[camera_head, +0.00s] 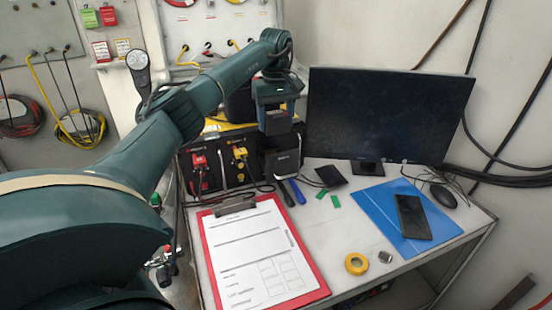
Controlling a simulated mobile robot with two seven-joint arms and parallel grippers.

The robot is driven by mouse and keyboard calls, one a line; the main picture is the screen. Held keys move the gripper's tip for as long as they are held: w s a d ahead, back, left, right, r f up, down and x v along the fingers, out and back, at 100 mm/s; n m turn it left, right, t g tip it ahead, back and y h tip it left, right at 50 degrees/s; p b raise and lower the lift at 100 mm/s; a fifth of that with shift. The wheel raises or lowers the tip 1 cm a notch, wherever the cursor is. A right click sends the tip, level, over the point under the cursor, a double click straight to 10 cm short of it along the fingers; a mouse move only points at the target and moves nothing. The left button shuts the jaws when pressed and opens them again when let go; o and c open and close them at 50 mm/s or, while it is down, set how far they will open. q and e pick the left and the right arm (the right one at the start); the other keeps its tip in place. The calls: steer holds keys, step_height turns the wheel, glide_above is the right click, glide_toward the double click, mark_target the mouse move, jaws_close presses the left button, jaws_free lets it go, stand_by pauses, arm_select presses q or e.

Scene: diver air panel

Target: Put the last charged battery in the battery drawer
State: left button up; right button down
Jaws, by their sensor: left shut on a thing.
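My left arm reaches in from the left, and its gripper (276,104) points down over the back of the table, left of the monitor. It is shut on a dark block, which looks like the battery (275,122), though the fingers and the block are hard to tell apart. Just below it stands a black box (283,160) with a small pale label; I cannot tell whether they touch. Left of that box is a dark unit with red (199,163) and yellow (239,155) connectors. I cannot make out a battery drawer. My right gripper is not in view.
A monitor (385,113) stands at the back right. A red clipboard (318,283) lies in front. A blue mat (382,213) bears a black phone-like device (411,217). A yellow tape roll (356,263), a mouse (443,196) and blue-handled tools (298,191) lie about.

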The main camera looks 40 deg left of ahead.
arm_select(q)
step_height(320, 180, down, 6)
steer(key=shift+r+p, duration=0.1)
steer(key=shift+p, duration=0.4)
step_height(320, 180, down, 4)
steer(key=shift+r+p, duration=0.1)
steer(key=shift+p, duration=0.3)
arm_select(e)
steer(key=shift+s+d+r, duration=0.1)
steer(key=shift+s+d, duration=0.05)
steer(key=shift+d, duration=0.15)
arm_select(q)
steer(key=shift+f, duration=0.2)
steer(key=shift+f+b, duration=0.4)
steer(key=shift+b, duration=0.15)
steer(key=shift+s, duration=0.1)
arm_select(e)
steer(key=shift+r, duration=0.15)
